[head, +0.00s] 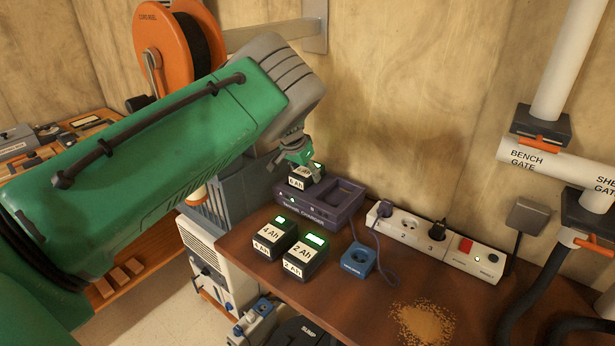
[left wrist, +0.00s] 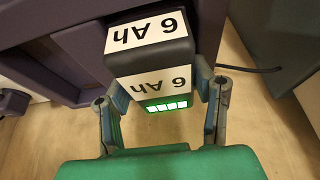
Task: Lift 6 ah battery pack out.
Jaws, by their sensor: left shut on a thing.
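The 6 Ah battery pack (head: 300,183) is black with white "6 Ah" labels and a lit green display. It is at the left bay of the purple dual charger (head: 327,215) on the bench. My left gripper (head: 299,160) comes down on it from above and is shut on it. In the left wrist view the pack (left wrist: 152,62) sits between the two fingers (left wrist: 163,100), with the charger (left wrist: 60,60) beside it. I cannot tell whether its base is still seated. The charger's right bay looks empty. My right gripper does not show.
A blue socket block (head: 358,260) and a white power strip (head: 440,243) lie to the right. Sawdust (head: 423,322) covers part of the bench front.

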